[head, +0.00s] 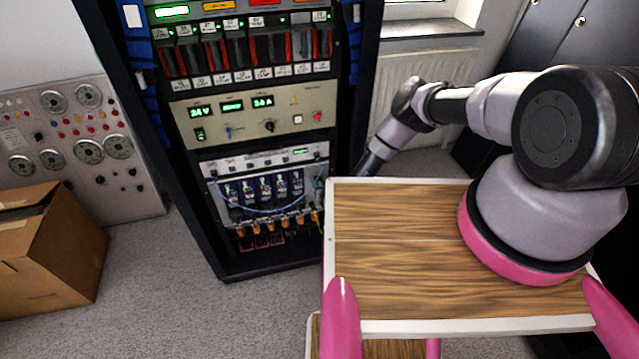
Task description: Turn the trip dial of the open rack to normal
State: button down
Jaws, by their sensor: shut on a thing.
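The open rack (190,215) stands left of centre with its front towards me. Its beige power panel (180,112) shows lit green readouts and a black knob (269,126). I cannot tell whether this knob is the trip dial, and its markings are too small to read. Below it is a silver unit (245,160) with blue modules and orange plugs. My arm reaches from the right, and its last visible link (375,155) slopes down left beside the rack. My gripper is hidden behind the wooden top at the front, so its hold does not show.
A wood-topped surface (400,225) with a white edge fills the front right. A cardboard box (60,250) and a grey gauge panel (75,150) stand at left. A radiator (440,70) is behind my arm. Carpet (170,285) between box and rack is clear.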

jog(key=n+t+h, duration=0.1)
jog(key=n, duration=0.2)
jog(key=n+h, duration=0.2)
jog(key=a+n+t+h, duration=0.1)
jog(key=n+h, duration=0.1)
jog(key=n, duration=0.1)
jog(key=shift+s+f+n+t, duration=0.1)
jog(key=shift+f+n+t, duration=0.1)
jog(key=shift+n+t, duration=0.1)
dwell(0.3)
dwell(0.4)
jog(key=c, duration=0.6)
grip_release()
jog(key=shift+c, duration=0.2)
jog(key=v, duration=1)
jog(key=shift+s, duration=0.45)
jog(key=shift+a, duration=0.1)
